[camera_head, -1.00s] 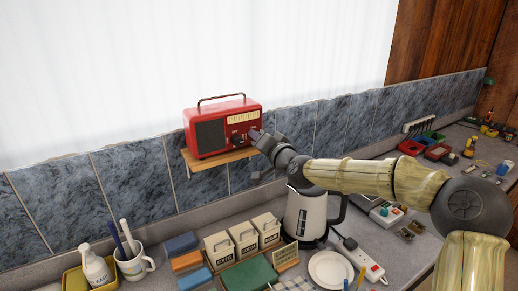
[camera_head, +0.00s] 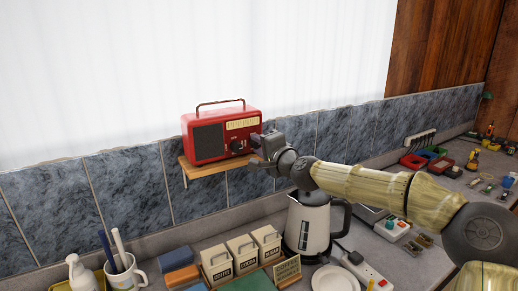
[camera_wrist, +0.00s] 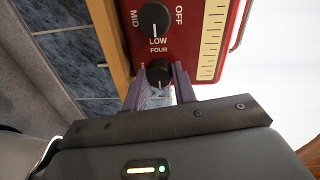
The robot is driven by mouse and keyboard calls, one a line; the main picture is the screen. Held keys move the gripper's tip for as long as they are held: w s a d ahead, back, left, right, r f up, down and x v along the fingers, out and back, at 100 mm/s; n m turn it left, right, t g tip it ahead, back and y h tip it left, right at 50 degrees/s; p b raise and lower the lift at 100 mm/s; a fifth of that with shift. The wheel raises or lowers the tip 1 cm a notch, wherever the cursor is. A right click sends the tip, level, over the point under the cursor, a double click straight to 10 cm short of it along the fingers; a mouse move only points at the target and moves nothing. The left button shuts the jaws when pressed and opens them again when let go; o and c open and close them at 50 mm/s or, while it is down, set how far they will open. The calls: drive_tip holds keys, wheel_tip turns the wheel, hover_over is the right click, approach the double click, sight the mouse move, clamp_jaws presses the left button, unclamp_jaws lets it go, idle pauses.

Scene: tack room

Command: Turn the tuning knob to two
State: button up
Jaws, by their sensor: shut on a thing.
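A red radio (camera_head: 207,143) stands on a small wooden wall shelf (camera_head: 212,167). Its front has a dark speaker grille, a pale dial scale and dark knobs. In the wrist view the radio front (camera_wrist: 190,40) appears turned on its side. My gripper (camera_head: 257,150) is shut on this knob at the radio's right end. Another dark knob (camera_wrist: 154,19) beside it has labels OFF, MID and LOW.
Below the shelf, the counter holds a kettle (camera_head: 310,225), several cream canisters (camera_head: 268,241), a mug (camera_head: 128,276) with brushes and a white plate (camera_head: 335,279). A power strip (camera_head: 368,270) lies to the right. A tiled wall (camera_head: 130,185) backs the counter.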

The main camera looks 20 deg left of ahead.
drive_tip(key=shift+w, duration=0.1)
drive_tip(key=o, duration=1)
drive_tip(key=shift+d, duration=0.2)
drive_tip(key=b+v, duration=0.5)
drive_tip(key=v, duration=1.2)
drive_tip(key=shift+s, duration=0.25)
drive_tip(key=shift+a, duration=0.1)
